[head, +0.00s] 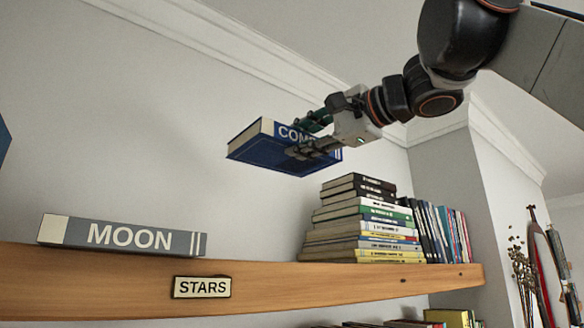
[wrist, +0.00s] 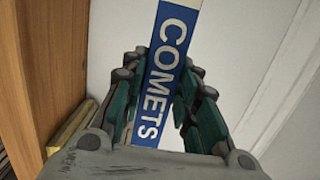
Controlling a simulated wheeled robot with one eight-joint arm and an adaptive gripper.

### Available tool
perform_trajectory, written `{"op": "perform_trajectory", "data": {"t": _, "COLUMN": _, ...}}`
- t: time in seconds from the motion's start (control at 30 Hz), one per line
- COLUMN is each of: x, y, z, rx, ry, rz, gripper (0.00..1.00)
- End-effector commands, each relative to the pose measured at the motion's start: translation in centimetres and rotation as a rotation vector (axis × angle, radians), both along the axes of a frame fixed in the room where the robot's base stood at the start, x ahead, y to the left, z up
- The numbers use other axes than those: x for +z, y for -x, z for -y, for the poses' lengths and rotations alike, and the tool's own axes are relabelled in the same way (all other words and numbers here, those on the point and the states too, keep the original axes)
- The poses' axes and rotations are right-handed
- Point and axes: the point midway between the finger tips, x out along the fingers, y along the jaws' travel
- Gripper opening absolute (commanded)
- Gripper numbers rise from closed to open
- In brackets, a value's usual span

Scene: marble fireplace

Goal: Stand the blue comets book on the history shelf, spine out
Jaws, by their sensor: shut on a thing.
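The blue comets book (head: 258,152) is in the air above the wooden shelf, lying roughly flat and tilted, its COMETS spine toward my gripper. My gripper (head: 305,137) is shut on it, fingers on either side of the spine. In the wrist view the blue spine (wrist: 168,62) with white letters runs between the fingers (wrist: 163,105). The fingers hide part of the title in the head view. The only shelf label I can read is STARS (head: 202,287), on the wooden shelf (head: 90,288). No history label shows.
A grey MOON book (head: 120,237) lies flat on the shelf's left part. A stack of books (head: 362,225) and upright books (head: 440,235) fill its right end; the middle is bare. More books (head: 450,318) show below. Dried flowers (head: 522,275) stand far right. Wood (wrist: 35,60) is close in the wrist view.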

Motion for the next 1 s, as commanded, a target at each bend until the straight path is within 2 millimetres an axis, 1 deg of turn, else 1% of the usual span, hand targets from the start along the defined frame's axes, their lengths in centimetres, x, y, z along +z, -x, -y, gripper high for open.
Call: {"op": "perform_trajectory", "data": {"t": 1.0, "x": 0.6, "y": 5.6, "z": 3.8, "rx": -0.002, "ry": -0.001, "rz": 0.000, "gripper": 0.00}}
